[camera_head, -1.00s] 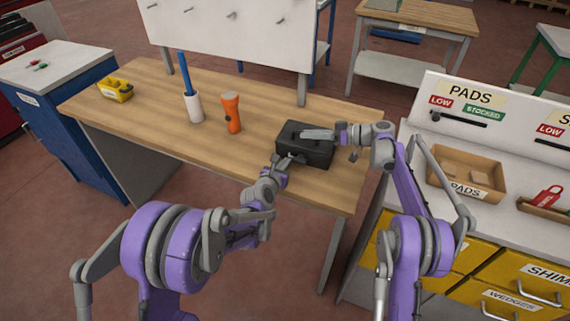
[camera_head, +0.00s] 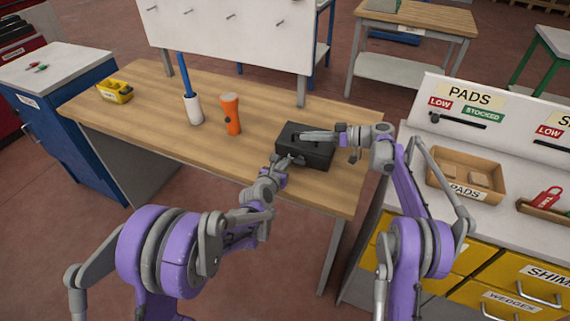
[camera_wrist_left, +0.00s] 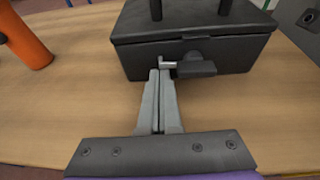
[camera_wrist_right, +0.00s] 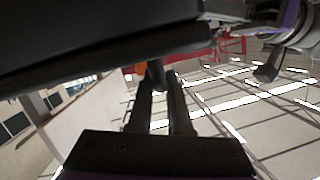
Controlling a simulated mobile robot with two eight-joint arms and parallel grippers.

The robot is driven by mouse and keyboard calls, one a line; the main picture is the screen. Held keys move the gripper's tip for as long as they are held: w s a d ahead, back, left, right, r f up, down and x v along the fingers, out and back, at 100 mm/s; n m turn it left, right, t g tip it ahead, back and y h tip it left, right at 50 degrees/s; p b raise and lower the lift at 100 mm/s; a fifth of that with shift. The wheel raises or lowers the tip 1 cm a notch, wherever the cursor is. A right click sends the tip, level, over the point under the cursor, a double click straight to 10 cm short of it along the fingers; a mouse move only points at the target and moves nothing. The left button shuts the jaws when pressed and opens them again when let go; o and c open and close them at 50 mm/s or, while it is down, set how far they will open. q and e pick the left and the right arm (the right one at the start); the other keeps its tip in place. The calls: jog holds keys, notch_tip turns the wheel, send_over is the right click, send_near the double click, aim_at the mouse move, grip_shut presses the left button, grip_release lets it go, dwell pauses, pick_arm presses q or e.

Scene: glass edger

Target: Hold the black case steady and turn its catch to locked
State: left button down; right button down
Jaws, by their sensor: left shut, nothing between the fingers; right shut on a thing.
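The black case (camera_head: 318,157) stands shut on the workbench near its right end. Its front also shows in the left wrist view (camera_wrist_left: 232,55). The catch (camera_wrist_left: 196,69) on its front has a dark lever lying about level, pointing right, and a small bright pin at its left. My left gripper (camera_head: 292,159) is shut and empty, its fingertips (camera_wrist_left: 160,72) right at the catch's left end; whether they touch it I cannot tell. My right gripper (camera_head: 308,136) reaches over the lid, shut on the case's handle, a dark bar between its fingers (camera_wrist_right: 157,78).
An orange flashlight (camera_head: 231,115), a white cup (camera_head: 194,109) with a blue stick and a yellow bin (camera_head: 115,92) stand left of the case on the workbench (camera_head: 150,122). A pegboard (camera_head: 230,32) rises behind. A pads counter (camera_head: 415,150) stands at right.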

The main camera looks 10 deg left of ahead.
aim_at(293, 151)
pick_arm(q)
jog(key=shift+r, duration=0.2)
jog(key=shift+d+r, duration=0.15)
jog(key=shift+r, duration=0.65)
jog(key=shift+s+d+r, duration=0.1)
jog(key=shift+d+r, duration=0.15)
jog(key=shift+r, duration=0.25)
jog(key=shift+d+r, duration=0.2)
jog(key=shift+r, duration=0.15)
